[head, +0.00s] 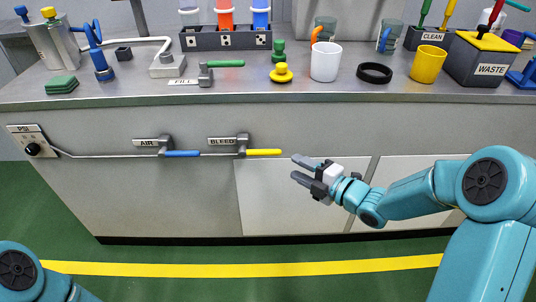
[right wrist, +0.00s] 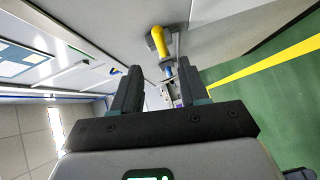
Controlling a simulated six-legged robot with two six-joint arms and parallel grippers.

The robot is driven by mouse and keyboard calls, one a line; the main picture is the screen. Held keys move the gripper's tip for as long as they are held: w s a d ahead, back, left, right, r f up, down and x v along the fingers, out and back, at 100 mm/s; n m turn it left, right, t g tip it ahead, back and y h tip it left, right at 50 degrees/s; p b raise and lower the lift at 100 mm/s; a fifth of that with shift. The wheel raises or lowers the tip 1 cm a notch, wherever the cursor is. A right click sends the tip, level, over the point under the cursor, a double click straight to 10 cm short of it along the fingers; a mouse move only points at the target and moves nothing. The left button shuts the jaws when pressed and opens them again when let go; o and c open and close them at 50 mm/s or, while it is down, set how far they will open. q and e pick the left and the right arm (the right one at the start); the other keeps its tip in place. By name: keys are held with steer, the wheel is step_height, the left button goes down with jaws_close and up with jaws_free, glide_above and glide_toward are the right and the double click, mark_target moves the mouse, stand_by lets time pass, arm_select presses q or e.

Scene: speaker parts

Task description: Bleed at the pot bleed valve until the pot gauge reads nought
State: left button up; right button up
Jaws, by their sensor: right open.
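In the right wrist view the yellow handle (right wrist: 158,40) shows beyond and between the open fingers (right wrist: 157,70). The PSI gauge box (head: 30,141) is at the cabinet's left end; its reading is too small to make out. My left gripper is out of view.
The AIR valve's blue handle (head: 182,153) is left of the bleed valve on the same thin pipe (head: 100,156). The bench edge (head: 200,100) overhangs above. A green FILL valve handle (head: 226,63) and a white cup (head: 325,62) stand on the bench.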

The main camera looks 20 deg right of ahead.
mark_target(271, 154)
steer(key=b+x, duration=0.1)
steer(key=x, duration=1.1)
jaws_close()
